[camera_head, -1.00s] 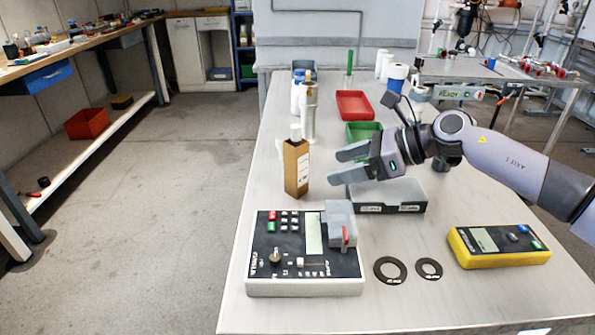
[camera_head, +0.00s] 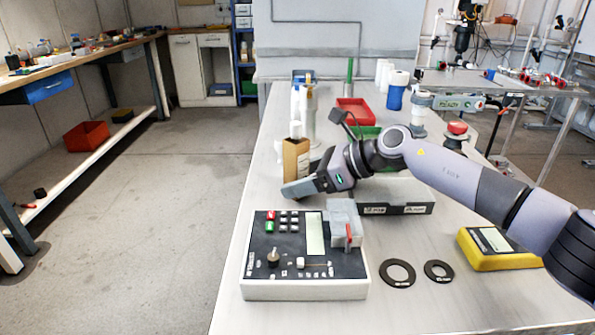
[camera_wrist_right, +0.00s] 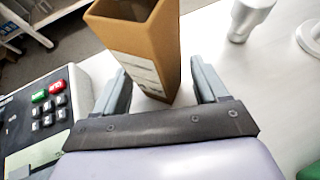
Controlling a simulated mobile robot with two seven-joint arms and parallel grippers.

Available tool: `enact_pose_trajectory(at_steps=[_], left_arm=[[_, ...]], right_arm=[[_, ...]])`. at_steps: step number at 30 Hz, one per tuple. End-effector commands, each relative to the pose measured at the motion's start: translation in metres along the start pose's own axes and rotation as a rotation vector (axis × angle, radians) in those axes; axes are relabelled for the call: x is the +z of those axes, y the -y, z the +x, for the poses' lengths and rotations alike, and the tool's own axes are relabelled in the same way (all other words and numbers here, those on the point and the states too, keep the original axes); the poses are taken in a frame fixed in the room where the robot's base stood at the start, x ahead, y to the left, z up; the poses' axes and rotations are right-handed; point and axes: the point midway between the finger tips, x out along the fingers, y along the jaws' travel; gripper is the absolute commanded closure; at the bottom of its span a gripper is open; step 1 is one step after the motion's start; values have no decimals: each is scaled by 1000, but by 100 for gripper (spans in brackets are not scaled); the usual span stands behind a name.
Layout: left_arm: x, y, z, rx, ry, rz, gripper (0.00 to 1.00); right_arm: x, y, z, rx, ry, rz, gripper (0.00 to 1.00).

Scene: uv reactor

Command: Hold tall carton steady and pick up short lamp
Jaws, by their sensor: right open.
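The tall carton (camera_head: 296,160) is a brown, open-topped box standing upright at the left of the table. In the right wrist view the carton (camera_wrist_right: 145,45) stands between the spread fingers of my right gripper (camera_wrist_right: 160,68), and the visible inside is dark. In the head view my right gripper (camera_head: 303,187) is low at the carton's front right side. It is open; contact is not clear. A white top (camera_head: 295,130) shows just above the carton; I cannot tell whether it is inside or behind, or whether it is the short lamp. My left gripper is not in view.
A control box (camera_head: 305,288) is in front of the carton. A black-edged tray (camera_head: 395,209) lies right, under my arm. A pale cylinder (camera_head: 308,120) stands close behind the carton. Red tray (camera_head: 355,108) and green tray (camera_head: 366,132) are farther back. Two black rings (camera_head: 397,285) lie in front.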

Motion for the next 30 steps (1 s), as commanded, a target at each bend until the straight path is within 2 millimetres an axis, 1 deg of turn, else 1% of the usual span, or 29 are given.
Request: enact_pose_trajectory(at_steps=[8,9,11,12,30], left_arm=[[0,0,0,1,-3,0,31],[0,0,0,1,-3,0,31],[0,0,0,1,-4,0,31],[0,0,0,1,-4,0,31],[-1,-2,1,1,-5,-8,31]], right_arm=[[1,0,1,1,0,0,27],[1,0,1,1,0,0,40],[1,0,1,1,0,0,60],[1,0,1,1,0,0,63],[0,0,1,1,0,0,63]])
